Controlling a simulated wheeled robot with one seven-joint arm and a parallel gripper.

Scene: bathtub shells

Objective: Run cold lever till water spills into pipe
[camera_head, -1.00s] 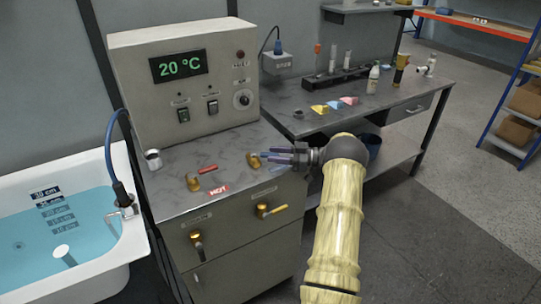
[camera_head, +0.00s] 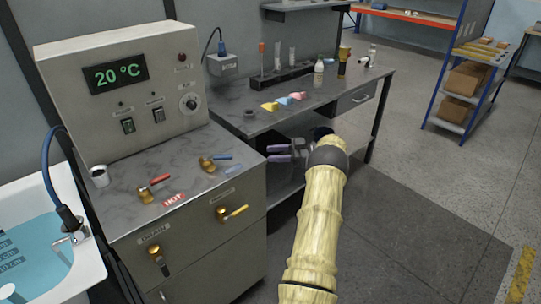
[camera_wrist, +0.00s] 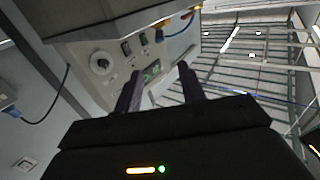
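The cold lever (camera_head: 221,157) has a blue handle on a brass valve on top of the grey cabinet and points right. My gripper (camera_head: 271,153) is right of the cabinet's side, apart from the lever, with its purple fingers pointing left. The wrist view shows the two fingers (camera_wrist: 159,88) spread with nothing between them. The bathtub (camera_head: 88,262) is at the left edge, cut off, with blue water (camera_head: 35,245) in it. A white round top (camera_head: 7,291), possibly the pipe, shows at the lower left corner; whether water enters it cannot be told.
A red lever (camera_head: 160,179) stands beside the HOT label (camera_head: 174,199). A yellow lever (camera_head: 236,211) and a black-handled one (camera_head: 160,262) are on the cabinet front. The control box (camera_head: 125,90) reads 20 °C. A workbench (camera_head: 235,120) stands behind my gripper. Floor is clear at right.

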